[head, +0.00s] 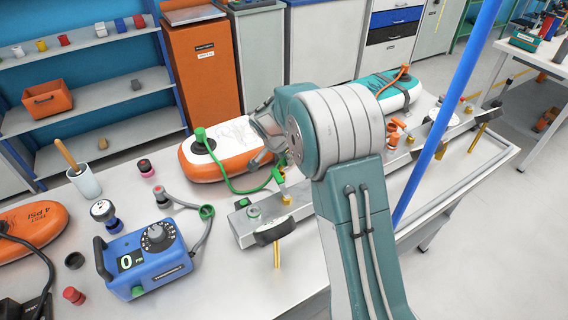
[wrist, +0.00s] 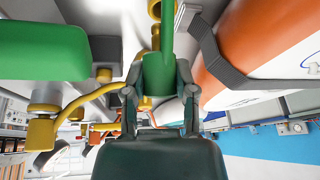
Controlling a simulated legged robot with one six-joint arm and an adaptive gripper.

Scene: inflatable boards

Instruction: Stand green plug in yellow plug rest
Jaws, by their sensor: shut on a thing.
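The green plug (wrist: 158,75) is between the fingers of my gripper (wrist: 160,105) in the wrist view. In the head view, the green plug (head: 278,175) is small beside the grey rail, at the end of a green cord (head: 240,189) from the orange board's valve. My gripper (head: 268,160) is shut on it and partly hidden by my arm. Yellow fittings show close to the plug: a yellow ring (wrist: 155,10) beyond it in the wrist view, and a yellow piece (head: 283,170) in the head view. I cannot tell which is the plug rest, or whether the plug touches it.
The orange and white board (head: 215,155) lies behind the rail (head: 245,235). A blue pump (head: 150,262) with a grey hose stands to the left. A blue pole (head: 440,125) rises at right.

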